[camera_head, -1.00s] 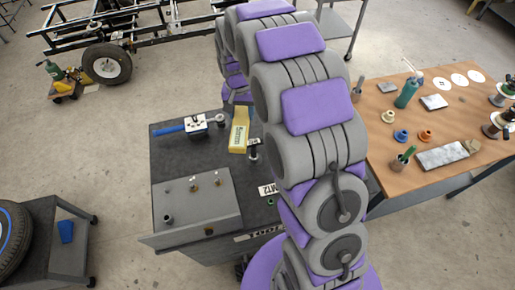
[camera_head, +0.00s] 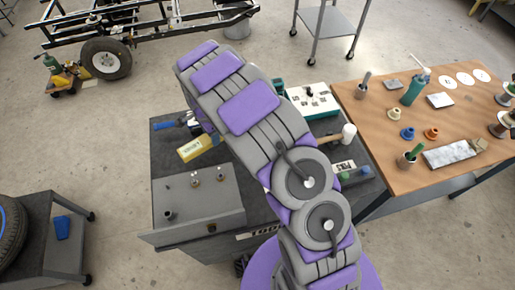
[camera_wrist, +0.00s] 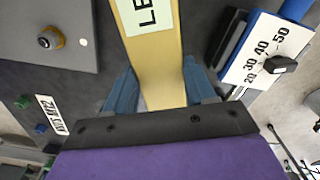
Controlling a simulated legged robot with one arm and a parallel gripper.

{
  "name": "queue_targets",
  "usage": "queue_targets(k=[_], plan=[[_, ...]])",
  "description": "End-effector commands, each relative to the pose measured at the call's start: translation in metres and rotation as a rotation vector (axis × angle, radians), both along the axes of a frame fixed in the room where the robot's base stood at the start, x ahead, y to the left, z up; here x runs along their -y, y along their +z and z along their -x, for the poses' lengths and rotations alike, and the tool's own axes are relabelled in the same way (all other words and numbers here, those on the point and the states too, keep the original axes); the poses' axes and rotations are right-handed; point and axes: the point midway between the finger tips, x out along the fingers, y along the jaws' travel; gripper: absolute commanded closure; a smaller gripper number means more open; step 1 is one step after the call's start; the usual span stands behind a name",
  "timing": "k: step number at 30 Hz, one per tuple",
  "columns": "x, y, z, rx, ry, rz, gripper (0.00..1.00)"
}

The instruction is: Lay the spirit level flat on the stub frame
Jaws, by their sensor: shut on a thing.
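The spirit level is a yellow bar with a pale label (camera_head: 195,149), seen in the head view over the dark workbench, slanted. In the wrist view the level (camera_wrist: 150,55) runs away from me between the blue fingers of my gripper (camera_wrist: 160,92), which is shut on it. I cannot tell how high the level is above the bench. A black tubular frame (camera_head: 160,35) with a wheel stands on the floor at the far upper left, apart from the level; it looks like the stub frame. My arm hides part of the bench.
A grey box with several small posts (camera_head: 192,212) sits at the bench's front left. A white panel (camera_head: 317,103) and mallet (camera_head: 348,133) are right of my arm.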

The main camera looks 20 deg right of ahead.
Motion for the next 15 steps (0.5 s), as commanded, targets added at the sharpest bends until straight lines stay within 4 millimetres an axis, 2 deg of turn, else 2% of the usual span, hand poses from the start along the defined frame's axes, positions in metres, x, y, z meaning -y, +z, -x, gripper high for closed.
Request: queue_targets(k=[5,9,15], plan=[[0.032,-0.003,0.0,0.0,-0.005,-0.003,0.88],[0.071,-0.002,0.0,0.0,-0.006,-0.01,0.88],[0.119,-0.003,-0.001,0.003,-0.005,-0.009,0.88]])
